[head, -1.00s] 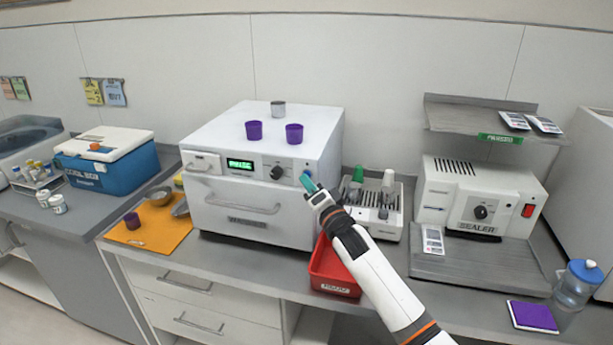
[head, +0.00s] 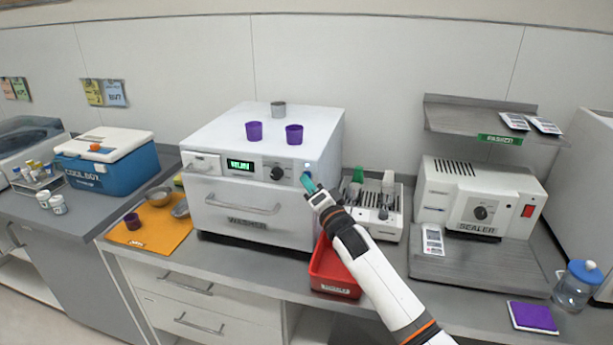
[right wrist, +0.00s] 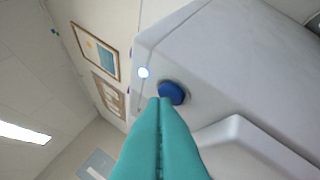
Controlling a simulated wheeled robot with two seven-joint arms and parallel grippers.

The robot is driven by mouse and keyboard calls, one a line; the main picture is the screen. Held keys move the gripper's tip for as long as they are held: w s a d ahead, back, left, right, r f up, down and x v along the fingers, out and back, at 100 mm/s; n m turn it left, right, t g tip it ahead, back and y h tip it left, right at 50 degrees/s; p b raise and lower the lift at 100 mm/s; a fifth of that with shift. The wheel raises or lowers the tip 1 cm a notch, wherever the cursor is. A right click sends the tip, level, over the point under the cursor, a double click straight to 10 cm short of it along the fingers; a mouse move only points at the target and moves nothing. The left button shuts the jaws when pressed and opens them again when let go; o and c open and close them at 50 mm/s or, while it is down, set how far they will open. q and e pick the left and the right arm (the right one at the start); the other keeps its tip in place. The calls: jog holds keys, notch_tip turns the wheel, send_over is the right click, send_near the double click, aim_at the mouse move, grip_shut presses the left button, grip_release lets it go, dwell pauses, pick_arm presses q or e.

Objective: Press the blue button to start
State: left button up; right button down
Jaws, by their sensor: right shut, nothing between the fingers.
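The white washer (head: 268,180) stands on the counter, with a lit green display (head: 240,165) that seems to read RUN. Its blue button (right wrist: 172,93) is at the right end of the front panel. A small white light (right wrist: 143,72) glows beside the button and also shows in the head view (head: 307,165). My right gripper (right wrist: 161,101) has teal fingers, closed together and empty. Its tips are right at the button's edge in the right wrist view; I cannot tell whether they touch it. In the head view my right gripper (head: 306,180) partly hides the button. My left gripper is not in view.
A red bin (head: 333,270) sits under my right forearm. Purple cups (head: 294,134) stand on the washer. An orange mat (head: 150,232) lies to its left.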

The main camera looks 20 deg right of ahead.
jog(key=shift+s+a, duration=0.35)
jog(key=shift+s, duration=0.2)
jog(key=shift+p, duration=0.35)
jog(key=s+a, duration=0.1)
jog(key=s+a+p, duration=0.1)
jog(key=s+p, duration=0.1)
jog(key=s, duration=0.1)
jog(key=shift+s+a, duration=0.1)
jog(key=shift+a, duration=0.3)
